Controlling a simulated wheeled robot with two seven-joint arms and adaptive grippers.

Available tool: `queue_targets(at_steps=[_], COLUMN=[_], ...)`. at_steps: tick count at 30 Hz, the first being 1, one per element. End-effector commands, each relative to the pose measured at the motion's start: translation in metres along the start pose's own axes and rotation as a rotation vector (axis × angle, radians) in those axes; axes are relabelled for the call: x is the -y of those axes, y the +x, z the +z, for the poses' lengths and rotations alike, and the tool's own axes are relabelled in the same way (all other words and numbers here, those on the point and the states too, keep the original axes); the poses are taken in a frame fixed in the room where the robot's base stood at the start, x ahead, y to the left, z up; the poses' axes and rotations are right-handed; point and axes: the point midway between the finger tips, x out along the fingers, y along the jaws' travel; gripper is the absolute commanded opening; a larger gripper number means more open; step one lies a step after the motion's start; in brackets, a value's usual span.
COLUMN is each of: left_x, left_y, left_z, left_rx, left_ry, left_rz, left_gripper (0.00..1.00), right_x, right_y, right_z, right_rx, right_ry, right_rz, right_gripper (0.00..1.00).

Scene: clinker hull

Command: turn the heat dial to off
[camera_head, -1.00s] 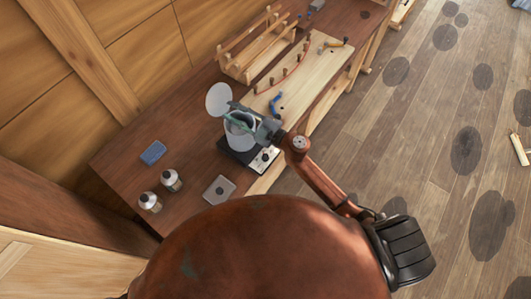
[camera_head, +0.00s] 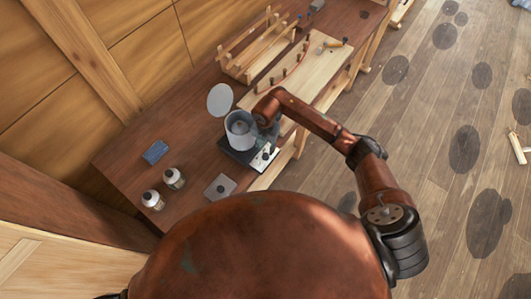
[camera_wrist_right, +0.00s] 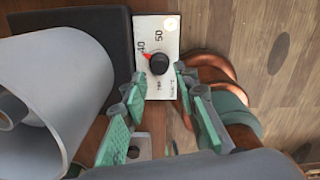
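The heat dial (camera_wrist_right: 159,63) is a black round knob on a white panel (camera_wrist_right: 168,28) in the right wrist view. Its red pointer faces up and left, near the 40 mark; a 50 shows beside it. In the head view the panel (camera_head: 264,158) sits at the front of the dark heater base (camera_head: 232,153), below a grey-white pot (camera_head: 238,128). My right gripper (camera_wrist_right: 160,77) is open, its green-padded fingers apart on either side below the dial, with nothing between them. Whether a finger touches the knob I cannot tell. My left gripper is not in view.
The pot (camera_wrist_right: 55,85) stands close left of my right fingers. A round pale lid (camera_head: 220,99) stands up behind it. A wooden rack (camera_head: 258,48) stands further along the bench.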

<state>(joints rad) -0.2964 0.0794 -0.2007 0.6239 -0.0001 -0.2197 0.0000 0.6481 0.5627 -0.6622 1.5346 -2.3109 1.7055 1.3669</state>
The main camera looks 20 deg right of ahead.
Motion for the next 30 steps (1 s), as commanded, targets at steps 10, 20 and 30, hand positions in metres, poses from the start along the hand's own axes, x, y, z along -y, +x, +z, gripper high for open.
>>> queue_targets(at_steps=[10, 20, 30], left_x=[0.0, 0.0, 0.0], left_y=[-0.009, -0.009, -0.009], left_z=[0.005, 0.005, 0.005], left_rx=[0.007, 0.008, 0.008], left_ry=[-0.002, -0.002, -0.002], left_rz=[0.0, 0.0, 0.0], left_gripper=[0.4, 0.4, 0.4], right_x=[-0.001, -0.001, -0.001], right_y=[0.046, 0.052, 0.052], right_z=[-0.002, -0.001, -0.001], right_rx=[-0.004, -0.002, -0.003], right_ry=[-0.001, -0.002, -0.002], right_rz=[0.002, 0.003, 0.003], right_gripper=[0.28, 0.28, 0.06])
